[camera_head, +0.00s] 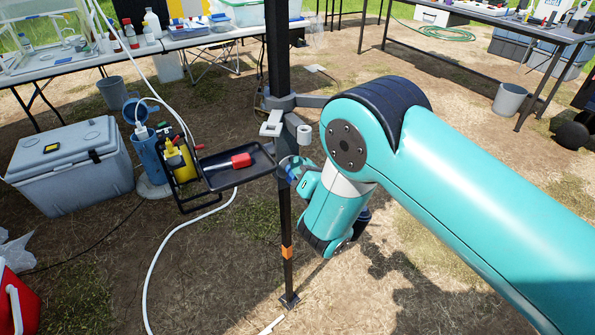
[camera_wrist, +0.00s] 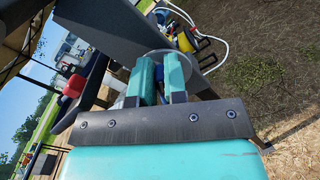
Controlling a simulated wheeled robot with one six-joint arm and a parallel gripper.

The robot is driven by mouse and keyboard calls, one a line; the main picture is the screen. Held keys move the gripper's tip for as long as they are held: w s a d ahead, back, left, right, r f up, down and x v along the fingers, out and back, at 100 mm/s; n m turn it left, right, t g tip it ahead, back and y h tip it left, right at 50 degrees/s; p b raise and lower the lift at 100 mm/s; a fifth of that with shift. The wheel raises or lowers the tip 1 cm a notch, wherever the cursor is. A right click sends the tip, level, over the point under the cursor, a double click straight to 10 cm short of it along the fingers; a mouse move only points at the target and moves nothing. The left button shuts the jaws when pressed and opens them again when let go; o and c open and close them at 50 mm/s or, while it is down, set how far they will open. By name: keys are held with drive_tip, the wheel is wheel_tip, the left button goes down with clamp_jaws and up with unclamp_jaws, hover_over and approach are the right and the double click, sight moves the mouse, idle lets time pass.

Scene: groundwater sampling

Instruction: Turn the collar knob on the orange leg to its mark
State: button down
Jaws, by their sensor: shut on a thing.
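The black leg (camera_head: 285,215) stands upright in the middle of the head view, with an orange band (camera_head: 287,252) low on it. In the wrist view the dark leg (camera_wrist: 110,30) crosses the upper left at a slant. My gripper (camera_head: 291,168) is at the leg, beside the tray's right end. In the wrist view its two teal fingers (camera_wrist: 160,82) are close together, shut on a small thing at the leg. The fingers mostly hide that thing, likely the collar knob, so its mark cannot be read. A pale, see-through round rim shows behind the fingertips.
A black tray (camera_head: 222,179) with a red object (camera_head: 241,160) is fixed left of the leg. A white hose crosses the ground. Open ground lies in front.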

drive_tip(key=shift+s+a+n, duration=0.15)
drive_tip(key=shift+n, duration=0.65)
drive_tip(key=n, duration=0.1)
drive_tip(key=n+p, duration=0.2)
drive_tip(key=shift+s+a+r, duration=0.3)
drive_tip(key=shift+a+r, duration=0.05)
drive_tip(key=shift+a+f+n+p, duration=0.2)
drive_tip(key=shift+n+p, duration=0.15)
drive_tip(key=shift+n, duration=0.65)
drive_tip(key=c, duration=1.1)
unclamp_jaws()
drive_tip(key=shift+d, duration=0.1)
